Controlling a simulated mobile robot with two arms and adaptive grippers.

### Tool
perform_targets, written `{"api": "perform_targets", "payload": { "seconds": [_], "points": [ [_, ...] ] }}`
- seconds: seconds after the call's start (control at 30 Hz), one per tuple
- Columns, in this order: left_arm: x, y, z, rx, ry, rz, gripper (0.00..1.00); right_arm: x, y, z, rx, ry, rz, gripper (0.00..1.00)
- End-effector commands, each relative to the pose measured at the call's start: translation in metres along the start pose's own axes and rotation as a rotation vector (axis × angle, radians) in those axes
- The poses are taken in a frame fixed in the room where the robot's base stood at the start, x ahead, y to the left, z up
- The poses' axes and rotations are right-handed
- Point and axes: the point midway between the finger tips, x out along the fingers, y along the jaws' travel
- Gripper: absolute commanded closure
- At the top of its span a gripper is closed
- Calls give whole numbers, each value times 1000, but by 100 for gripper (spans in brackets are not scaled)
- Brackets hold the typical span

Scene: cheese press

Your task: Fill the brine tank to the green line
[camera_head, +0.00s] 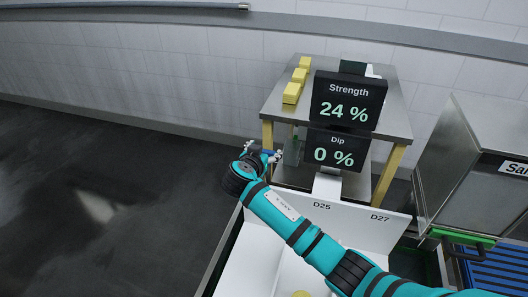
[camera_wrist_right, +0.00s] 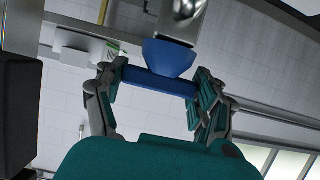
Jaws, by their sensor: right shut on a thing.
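My right gripper (camera_head: 264,151) reaches up to the left side of a steel stand with pale wooden legs. In the right wrist view my right gripper (camera_wrist_right: 158,84) is shut on a blue handle (camera_wrist_right: 165,57), with a finger at each end of its crossbar. A metal spout-like part (camera_wrist_right: 181,20) joins the handle. In the head view the blue handle is mostly hidden by the fingers. A display reads Strength 24 % (camera_head: 348,101); a lower one reads Dip 0 % (camera_head: 338,149). I cannot make out the brine tank or its green line. My left gripper is not in view.
Several yellow blocks (camera_head: 292,93) lie on the steel stand's top (camera_head: 398,120). A white bench (camera_head: 350,228) marked D25 and D27 lies below my right arm. A steel cabinet (camera_head: 480,150) stands at the right, above a blue slatted surface (camera_head: 495,268). Dark floor is clear at left.

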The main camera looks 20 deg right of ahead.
Motion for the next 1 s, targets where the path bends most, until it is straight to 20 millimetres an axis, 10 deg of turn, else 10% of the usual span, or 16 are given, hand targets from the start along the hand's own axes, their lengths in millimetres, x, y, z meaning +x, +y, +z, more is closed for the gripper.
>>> {"api": "perform_targets", "payload": {
  "seconds": [1.0],
  "points": [
    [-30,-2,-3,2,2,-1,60,-1,1,-2,-158,-1,-379,63]
  ]
}}
